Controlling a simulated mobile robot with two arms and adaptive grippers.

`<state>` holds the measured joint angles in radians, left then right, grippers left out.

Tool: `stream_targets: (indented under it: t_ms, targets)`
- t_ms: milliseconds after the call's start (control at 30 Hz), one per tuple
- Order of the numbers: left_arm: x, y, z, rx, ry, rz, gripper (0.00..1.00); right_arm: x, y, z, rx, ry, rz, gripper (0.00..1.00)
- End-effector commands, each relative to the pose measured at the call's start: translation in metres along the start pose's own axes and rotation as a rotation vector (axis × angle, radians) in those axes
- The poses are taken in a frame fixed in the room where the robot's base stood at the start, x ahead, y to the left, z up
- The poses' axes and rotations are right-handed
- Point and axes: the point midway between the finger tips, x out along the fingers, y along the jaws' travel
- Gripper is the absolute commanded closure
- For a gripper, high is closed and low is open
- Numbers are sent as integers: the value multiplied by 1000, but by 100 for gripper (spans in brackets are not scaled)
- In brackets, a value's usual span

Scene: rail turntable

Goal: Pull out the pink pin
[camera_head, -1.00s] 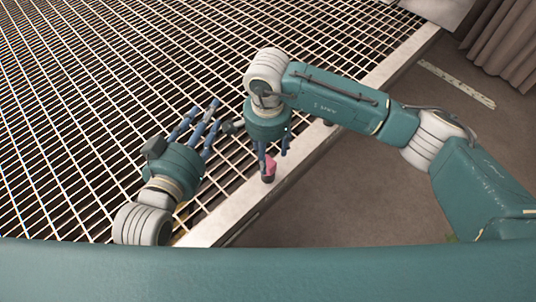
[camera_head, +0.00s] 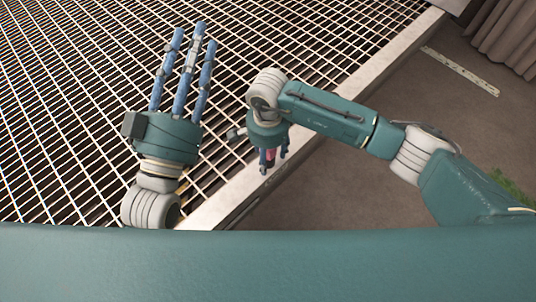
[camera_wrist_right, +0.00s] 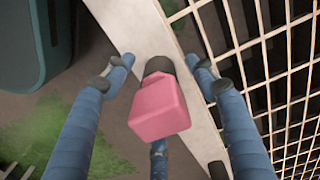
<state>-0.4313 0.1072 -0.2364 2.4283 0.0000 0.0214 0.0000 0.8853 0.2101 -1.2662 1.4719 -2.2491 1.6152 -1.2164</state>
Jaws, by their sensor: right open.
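The pink pin (camera_wrist_right: 160,108) has a blocky pink head on a dark round base and stands at the pale edge beam of the grating. In the head view the pin (camera_head: 270,154) is mostly hidden between the fingers of my right gripper (camera_head: 272,160). In the right wrist view my right gripper (camera_wrist_right: 160,75) is open, with blue fingers on both sides of the pin and a third finger below it. I see gaps between the side fingers and the pin. My left gripper (camera_head: 188,65) is open and empty over the grating, its fingers spread and pointing away.
A metal grating (camera_head: 80,100) fills the left and back. A pale beam (camera_head: 340,95) borders it, with brown floor (camera_head: 380,200) beyond on the right. A pale strip (camera_head: 460,72) lies on the floor near a curtain (camera_head: 510,45).

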Motion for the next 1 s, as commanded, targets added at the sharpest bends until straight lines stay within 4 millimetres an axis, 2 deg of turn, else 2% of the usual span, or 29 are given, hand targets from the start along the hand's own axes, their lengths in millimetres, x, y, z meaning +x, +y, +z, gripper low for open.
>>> stream_targets:
  t_ms: [233, 500, 600, 633, 767, 1000]
  targets:
    - [0, 0, 0, 0, 2, 0, 60, 0, 0, 0, 0, 0, 0, 46]
    - [0, 0, 0, 0, 1, 0, 60, 0, 0, 0, 0, 0, 0, 100]
    - [0, 0, 0, 0, 1, 0, 60, 0, 0, 0, 0, 0, 0, 100]
    - [0, 0, 0, 0, 1, 0, 60, 0, 0, 0, 0, 0, 1, 73]
    - [0, 0, 0, 0, 0, 0, 60, 0, 0, 0, 0, 0, 1, 99]
    - [0, 0, 1, 0, -5, 0, 60, -1, 0, 0, 0, 0, 0, 100]
